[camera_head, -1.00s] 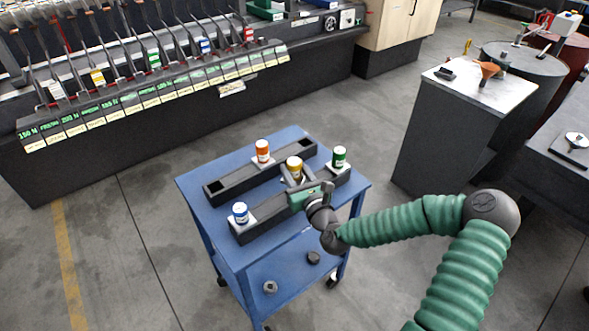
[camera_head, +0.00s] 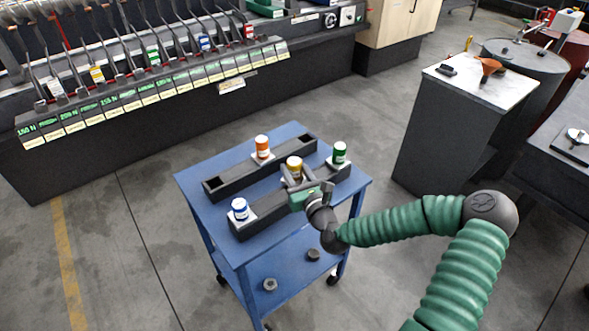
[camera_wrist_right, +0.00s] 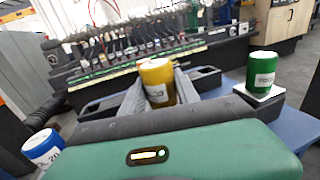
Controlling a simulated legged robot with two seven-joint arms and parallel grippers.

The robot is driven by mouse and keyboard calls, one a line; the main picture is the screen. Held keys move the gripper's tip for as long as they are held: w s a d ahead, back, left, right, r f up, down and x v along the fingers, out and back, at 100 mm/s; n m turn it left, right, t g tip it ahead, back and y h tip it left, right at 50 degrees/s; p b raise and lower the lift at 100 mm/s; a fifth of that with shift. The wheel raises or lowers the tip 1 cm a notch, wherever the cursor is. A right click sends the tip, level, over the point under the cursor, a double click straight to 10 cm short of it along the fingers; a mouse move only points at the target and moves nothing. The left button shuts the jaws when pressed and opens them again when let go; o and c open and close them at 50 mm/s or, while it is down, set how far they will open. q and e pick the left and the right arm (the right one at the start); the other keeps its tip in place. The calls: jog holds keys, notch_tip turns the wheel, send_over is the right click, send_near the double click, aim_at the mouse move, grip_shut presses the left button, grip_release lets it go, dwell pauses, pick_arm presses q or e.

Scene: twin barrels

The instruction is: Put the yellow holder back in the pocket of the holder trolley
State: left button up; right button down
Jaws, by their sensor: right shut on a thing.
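The yellow holder (camera_head: 294,165) is upright between the fingers of my right gripper (camera_head: 293,178), which is shut on it. It also shows in the right wrist view (camera_wrist_right: 158,82), with a finger on each side. The holder trolley (camera_head: 200,188) is a blue cart with two dark pocket rails on top. The yellow holder is over the front rail (camera_head: 265,207), between the blue holder (camera_head: 240,209) and the green holder (camera_head: 340,152). Its base is hidden by my gripper, so I cannot tell whether it sits in the pocket. My left gripper is not in view.
An orange holder (camera_head: 262,146) stands in the back rail (camera_head: 225,185), which has open pockets at its ends. Loose dark round parts (camera_head: 270,284) lie on the lower shelf. A grey cabinet (camera_head: 440,130) stands at right and a long tool rack (camera_head: 150,100) behind.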

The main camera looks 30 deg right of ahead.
aim_at(295, 180)
jog(key=shift+f+b, duration=1.4)
jog(key=shift+f, duration=0.6)
jog(key=c, duration=0.8)
grip_release()
jog(key=shift+f, duration=0.15)
jog(key=shift+s, duration=0.15)
jog(key=s, duration=0.2)
jog(key=s+a, duration=0.1)
jog(key=s, duration=0.4)
jog(key=shift+s+a, duration=0.15)
jog(key=s+p, duration=0.3)
jog(key=s+a+p, duration=0.1)
jog(key=s+p, duration=0.5)
jog(key=p, duration=0.1)
jog(key=shift+a, duration=0.35)
